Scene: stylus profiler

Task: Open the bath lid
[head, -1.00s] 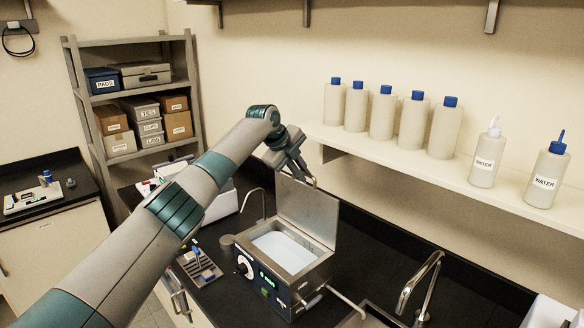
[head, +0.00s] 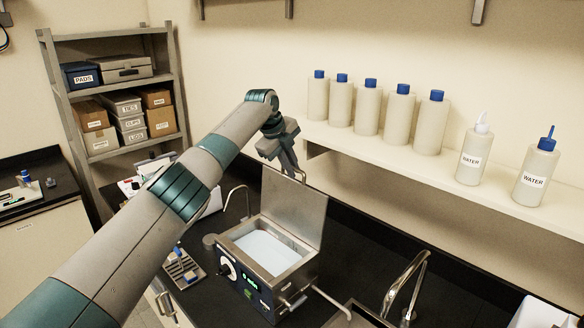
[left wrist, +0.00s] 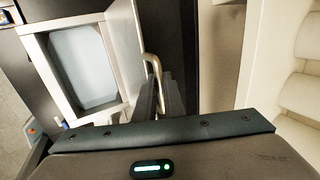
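The bath (head: 243,287) is a metal tank with a dark control panel, standing on the black bench in the head view. Its lid (head: 296,206) stands up, about vertical, along the back right rim, and pale liquid shows inside. In the left wrist view the lid (left wrist: 127,50) is beside the open tank. My left gripper (head: 288,168) is at the lid's top edge. In the left wrist view the lid handle (left wrist: 152,68) runs down to the dark fingers (left wrist: 161,97). Whether they are closed on it is unclear. My right gripper is out of view.
A wall shelf (head: 400,163) with several bottles runs behind and right of the bath. A tap (head: 408,285) stands to the right. A small rack (head: 183,270) is left of the bath. A storage shelf (head: 110,93) stands at the back left.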

